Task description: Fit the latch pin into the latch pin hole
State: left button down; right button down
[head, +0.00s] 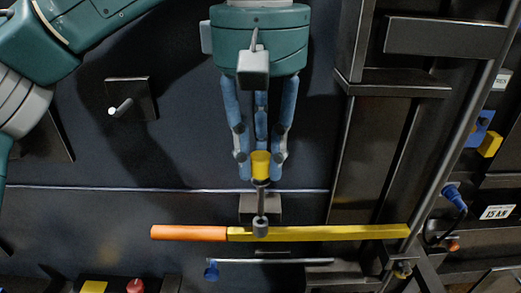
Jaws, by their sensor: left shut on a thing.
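My left gripper (261,168), with blue fingers on a teal hand, comes down from the top centre. Its fingers are shut on the yellow head of the latch pin (261,164). The pin's dark metal shaft points down in the picture, in front of a dark grey block (275,207). A small grey collar (260,228) shows at the shaft's lower end, over the yellow bar (330,233) with its orange grip (190,232). I cannot make out the latch pin hole, or whether the pin is in it. My right gripper is not in view.
A dark metal upright frame (375,170) and a grey slanted tube (455,130) stand to the right. A bracket with a white-tipped peg (121,107) is at left. A red button (135,286) shows at bottom left.

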aim_at(261, 216)
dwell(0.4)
pick_arm(q)
jog(key=shift+f+b, duration=0.55)
jog(key=shift+f, duration=0.6)
dwell(0.6)
jog(key=shift+f+b, duration=2.05)
jog(key=shift+f, duration=1.15)
dwell(0.3)
jog(key=c, duration=1.4)
grip_release()
jog(key=shift+c, duration=0.3)
notch_tip(261, 216, up, 7)
jog(key=p, duration=0.6)
jog(key=shift+r+p, duration=0.1)
jog(key=shift+p, duration=0.2)
